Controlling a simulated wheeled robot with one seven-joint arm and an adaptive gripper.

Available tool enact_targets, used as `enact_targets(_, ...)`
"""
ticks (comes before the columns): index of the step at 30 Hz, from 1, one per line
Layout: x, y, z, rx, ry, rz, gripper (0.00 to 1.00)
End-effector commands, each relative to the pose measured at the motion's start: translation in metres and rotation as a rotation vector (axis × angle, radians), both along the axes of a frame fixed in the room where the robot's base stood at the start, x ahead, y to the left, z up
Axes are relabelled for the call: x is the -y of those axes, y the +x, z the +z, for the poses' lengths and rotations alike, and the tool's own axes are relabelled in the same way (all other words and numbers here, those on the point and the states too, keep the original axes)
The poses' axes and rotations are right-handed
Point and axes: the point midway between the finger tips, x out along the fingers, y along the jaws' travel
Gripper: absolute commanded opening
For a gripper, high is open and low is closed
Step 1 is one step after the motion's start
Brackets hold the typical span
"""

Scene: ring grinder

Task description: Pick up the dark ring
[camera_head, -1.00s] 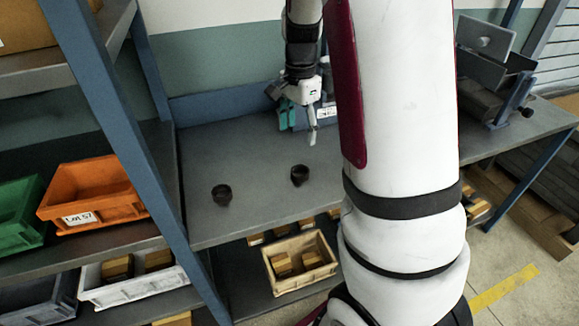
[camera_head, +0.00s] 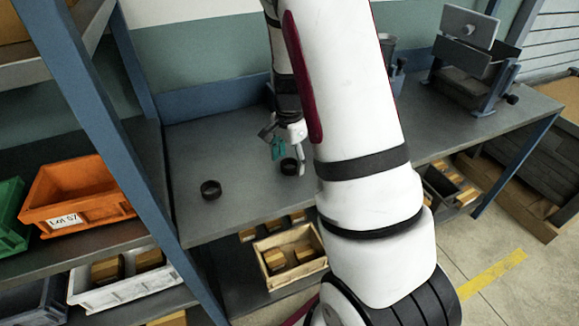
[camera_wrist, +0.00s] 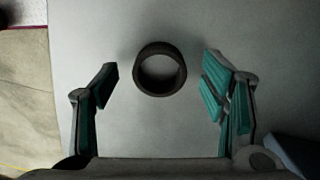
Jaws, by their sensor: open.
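My fingers (camera_wrist: 161,70) are spread wide, with a clear gap to the ring on each side. My gripper is open and empty. How high my fingertips are above the bench is hard to tell.
An orange bin (camera_head: 78,197) and a green bin (camera_head: 12,215) stand on the left shelf. A blue post (camera_head: 125,150) rises left of the bench (camera_head: 190,145). A grey machine (camera_head: 470,65) stands at the right. A wooden crate (camera_head: 290,256) sits below.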

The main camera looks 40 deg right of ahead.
Motion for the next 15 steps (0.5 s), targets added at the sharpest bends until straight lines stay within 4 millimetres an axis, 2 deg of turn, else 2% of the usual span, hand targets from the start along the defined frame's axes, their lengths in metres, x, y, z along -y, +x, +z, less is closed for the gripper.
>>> enact_targets(3,0.0000,-0.0004,-0.0063,-0.001,0.000,0.000,0.67)
enact_targets(9,0.0000,-0.0002,-0.0062,0.000,0.000,0.001,0.67)
enact_targets(15,0.0000,-0.0002,-0.0060,0.000,0.000,0.001,0.21)
